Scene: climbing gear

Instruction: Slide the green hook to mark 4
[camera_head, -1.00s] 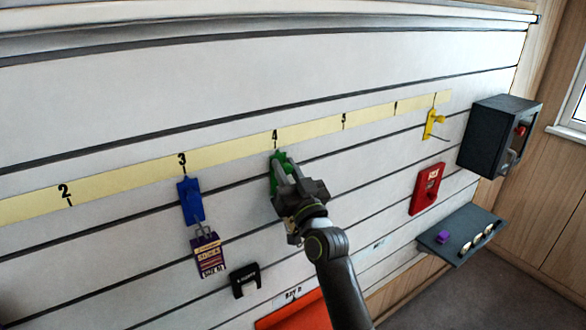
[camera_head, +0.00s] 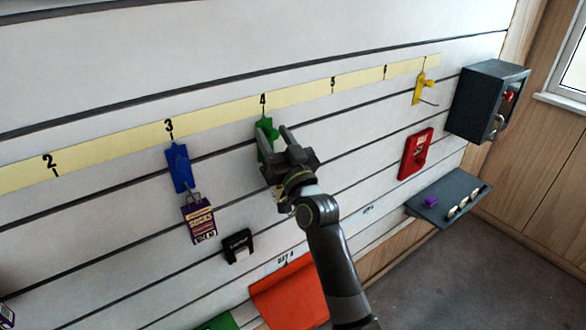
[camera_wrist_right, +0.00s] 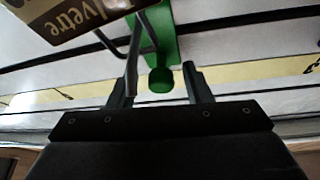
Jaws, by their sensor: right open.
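The green hook (camera_head: 265,133) hangs on the slatted wall just under mark 4 (camera_head: 263,100) of the yellow number strip. Its lower part is hidden behind my right gripper (camera_head: 274,132) in the head view. In the right wrist view the green hook (camera_wrist_right: 165,38) shows with its round knob between the spread fingers of my right gripper (camera_wrist_right: 160,80). The fingers are open, with a visible gap on the knob's right side; whether the left finger touches it I cannot tell. My left gripper is not in view.
A blue hook (camera_head: 179,168) with a socks package (camera_head: 199,220) hangs under mark 3. A yellow hook (camera_head: 420,88), red holder (camera_head: 415,153), dark box (camera_head: 487,100) and grey shelf (camera_head: 448,194) are at the right. A black clip (camera_head: 237,246) and orange bin (camera_head: 290,293) are lower.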

